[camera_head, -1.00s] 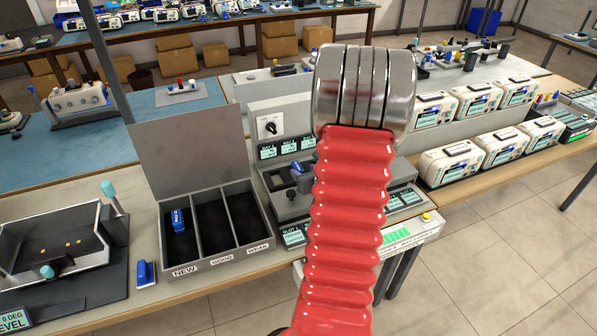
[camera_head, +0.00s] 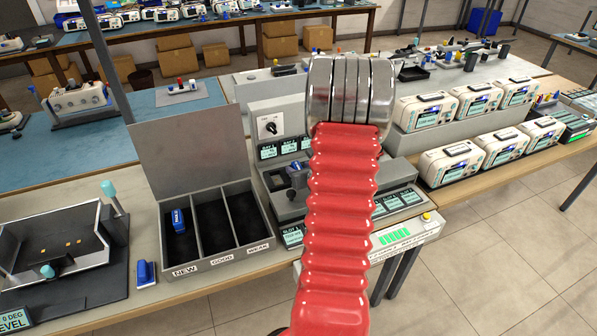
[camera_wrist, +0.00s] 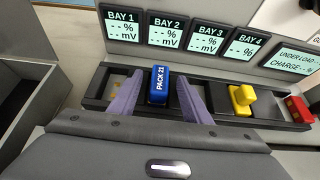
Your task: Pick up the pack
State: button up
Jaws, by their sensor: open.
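A blue pack labelled PACK 21 (camera_wrist: 159,85) stands in the dark bay rail (camera_wrist: 222,113), below the BAY 2 display. My gripper (camera_wrist: 160,92) is open, with one purple finger on each side of the pack. I cannot tell whether either finger touches it. In the head view my arm hides the gripper's end and part of the bay station (camera_head: 292,208). Another blue pack (camera_head: 178,221) lies in the NEW compartment of the grey sorting box (camera_head: 215,265).
A yellow piece (camera_wrist: 241,99) and a red piece (camera_wrist: 298,108) stand farther right along the rail. A blue object (camera_head: 146,273) lies left of the box. White monitors (camera_head: 450,163) stand at the right. The GOOD and WEAK compartments look empty.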

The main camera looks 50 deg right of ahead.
dwell(0.4)
grip_shut()
dwell(0.4)
